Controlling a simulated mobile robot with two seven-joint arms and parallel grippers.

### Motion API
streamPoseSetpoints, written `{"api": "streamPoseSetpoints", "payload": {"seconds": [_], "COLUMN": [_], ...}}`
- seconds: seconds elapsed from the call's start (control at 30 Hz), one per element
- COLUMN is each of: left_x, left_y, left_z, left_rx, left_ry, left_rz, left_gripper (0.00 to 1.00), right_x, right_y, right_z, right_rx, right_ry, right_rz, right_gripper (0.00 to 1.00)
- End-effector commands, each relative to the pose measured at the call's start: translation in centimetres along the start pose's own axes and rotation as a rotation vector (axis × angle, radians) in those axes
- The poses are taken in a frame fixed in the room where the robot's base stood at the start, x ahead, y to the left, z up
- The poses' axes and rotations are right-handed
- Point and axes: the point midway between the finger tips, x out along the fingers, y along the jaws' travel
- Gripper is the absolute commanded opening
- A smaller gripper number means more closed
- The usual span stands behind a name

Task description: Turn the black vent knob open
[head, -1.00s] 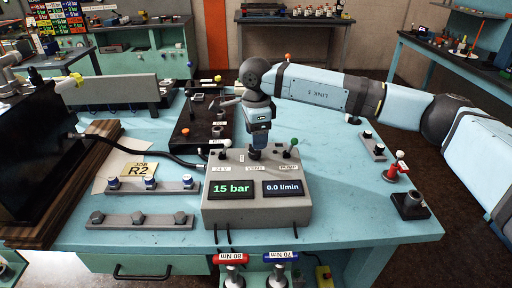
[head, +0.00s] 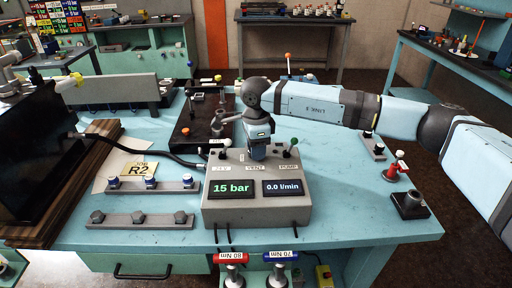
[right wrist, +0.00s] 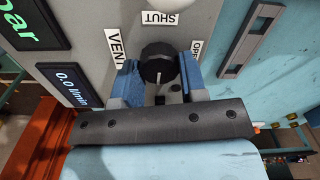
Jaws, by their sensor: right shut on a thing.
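The black vent knob (right wrist: 158,62) shows in the right wrist view on the grey control box, between the VENT label (right wrist: 116,47) and the partly covered OPEN label (right wrist: 197,50). The SHUT label (right wrist: 159,18) is above it in that picture. A short white line shows on the knob's lower part. My right gripper (right wrist: 160,72) has its blue fingers on both sides of the knob, shut on it. In the head view my right gripper (head: 257,151) hides the knob on the control box (head: 256,212). My left gripper is not in view.
The box displays read 15 bar (head: 232,189) and 0.0 l/min (head: 283,188). A green-tipped pump lever (head: 293,146) stands close right of my gripper. A black hose (head: 150,152) runs to the box from the left.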

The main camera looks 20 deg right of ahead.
Motion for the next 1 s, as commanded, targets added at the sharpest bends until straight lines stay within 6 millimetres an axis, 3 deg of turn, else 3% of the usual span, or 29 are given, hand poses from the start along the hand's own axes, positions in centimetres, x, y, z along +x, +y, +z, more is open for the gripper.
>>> {"api": "streamPoseSetpoints", "payload": {"seconds": [0.37, 1.0], "left_x": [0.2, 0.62], "left_y": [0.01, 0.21], "left_z": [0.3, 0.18], "left_rx": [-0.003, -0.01], "left_ry": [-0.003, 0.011], "left_rz": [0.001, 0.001], "left_gripper": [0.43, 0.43], "right_x": [0.01, 0.0], "right_y": [0.03, 0.24], "right_z": [0.0, 0.09], "right_rx": [0.105, 0.678], "right_ry": [0.0, -0.001], "right_rz": [0.0, -0.001], "right_gripper": [0.15, 0.15]}}
